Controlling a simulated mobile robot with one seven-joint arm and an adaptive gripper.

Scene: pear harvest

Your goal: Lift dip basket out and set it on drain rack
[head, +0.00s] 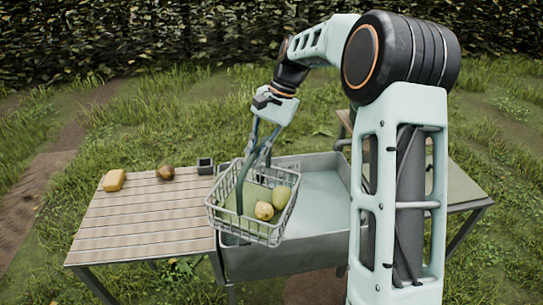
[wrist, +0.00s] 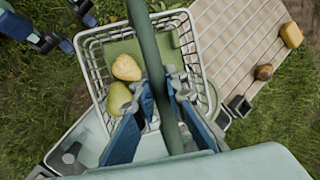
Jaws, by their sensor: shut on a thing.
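The wire dip basket (head: 226,224) hangs in the air by its dark green handle (head: 240,188), over the left end of the metal basin (head: 300,262) and close to the slatted drain rack (head: 140,222). My gripper (head: 259,155) is shut on the handle above the basket. In the wrist view my gripper (wrist: 162,88) has its fingers on both sides of the handle (wrist: 154,62), with the basket (wrist: 92,72) below. A yellowish pear (head: 264,211) and a greener pear (head: 279,197) lie in the basket. Its exact height is hard to tell.
On the rack's far edge are a yellow block (head: 113,180), a brown round fruit (head: 165,172) and a small dark container (head: 205,166). The rack's middle and front are clear. Grass (head: 50,250) surrounds the tables, with a hedge behind.

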